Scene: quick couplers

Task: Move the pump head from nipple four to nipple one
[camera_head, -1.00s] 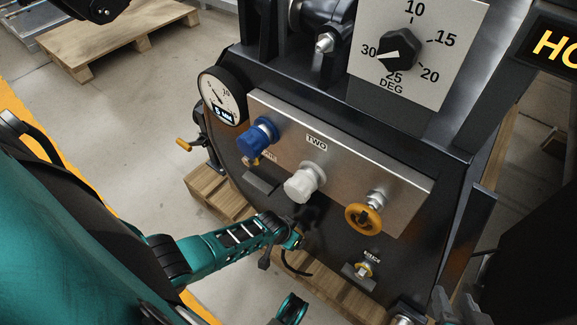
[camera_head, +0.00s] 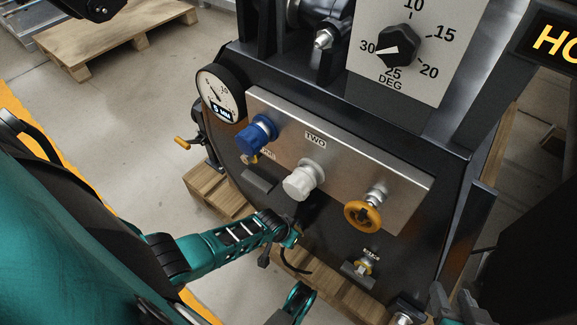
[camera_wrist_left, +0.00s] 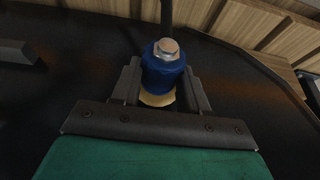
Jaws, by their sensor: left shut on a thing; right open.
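In the left wrist view my left gripper (camera_wrist_left: 161,76) is shut on a blue cylindrical fitting, which I take to be the pump head (camera_wrist_left: 163,74). It has a metal hex end and a tan ring at its base, and a finger lies on either side. In the head view my left arm reaches in from the left, but its fingers and the held fitting cannot be made out. A nipple with a yellow ring (camera_head: 363,266) sits low on the dark machine front; its label is too small to read. My right gripper (camera_head: 456,305) is open at the bottom right edge.
A pallet (camera_head: 215,191) lies under the machine.

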